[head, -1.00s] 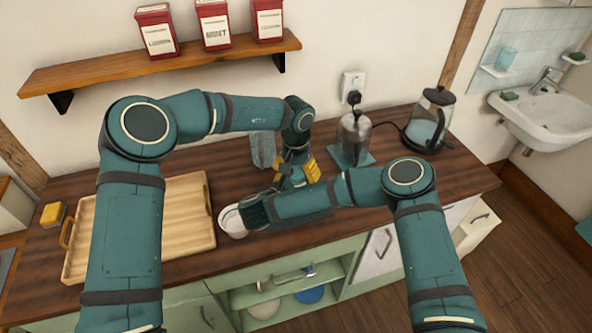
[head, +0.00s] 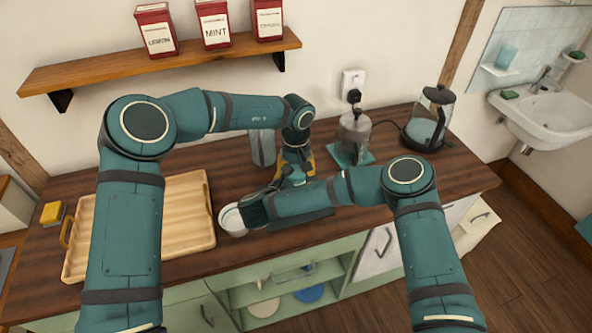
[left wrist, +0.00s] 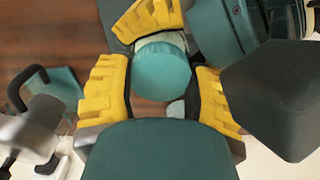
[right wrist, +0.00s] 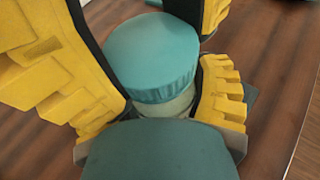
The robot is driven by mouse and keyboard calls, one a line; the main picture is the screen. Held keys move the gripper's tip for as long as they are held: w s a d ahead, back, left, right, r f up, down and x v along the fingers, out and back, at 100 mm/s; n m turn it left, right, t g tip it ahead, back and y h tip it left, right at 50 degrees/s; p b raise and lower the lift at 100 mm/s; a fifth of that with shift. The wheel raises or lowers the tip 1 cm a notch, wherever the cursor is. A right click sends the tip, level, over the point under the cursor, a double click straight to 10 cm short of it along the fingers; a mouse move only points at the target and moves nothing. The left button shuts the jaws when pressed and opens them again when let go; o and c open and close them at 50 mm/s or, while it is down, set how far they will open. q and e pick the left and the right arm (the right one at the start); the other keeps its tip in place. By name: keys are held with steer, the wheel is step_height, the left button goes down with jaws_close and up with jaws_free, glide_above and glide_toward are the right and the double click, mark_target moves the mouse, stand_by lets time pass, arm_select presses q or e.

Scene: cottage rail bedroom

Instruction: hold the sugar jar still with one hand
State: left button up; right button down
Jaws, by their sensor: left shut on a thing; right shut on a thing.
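The sugar jar has a round teal lid and a pale glassy body. It stands upright between my grippers and shows in the left wrist view (left wrist: 162,70) and the right wrist view (right wrist: 152,58). In the head view only a bit of teal shows between the hands (head: 297,175). My left gripper (left wrist: 162,88) is shut on the jar, with a yellow finger on each side. My right gripper (right wrist: 168,88) is also shut on it, its fingers close around the lid and upper body. The hands hide most of the body.
A wooden tray (head: 190,215) lies to the left, with a yellow block (head: 52,214) beside it. A grey glassy container (head: 262,148) stands behind the hands. A plunger-topped vessel (head: 354,135) on a teal mat and a kettle (head: 428,120) stand right. A shelf (head: 110,68) hangs above.

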arm_select(q)
steer(key=o, duration=1.2)
steer(key=shift+a, duration=0.1)
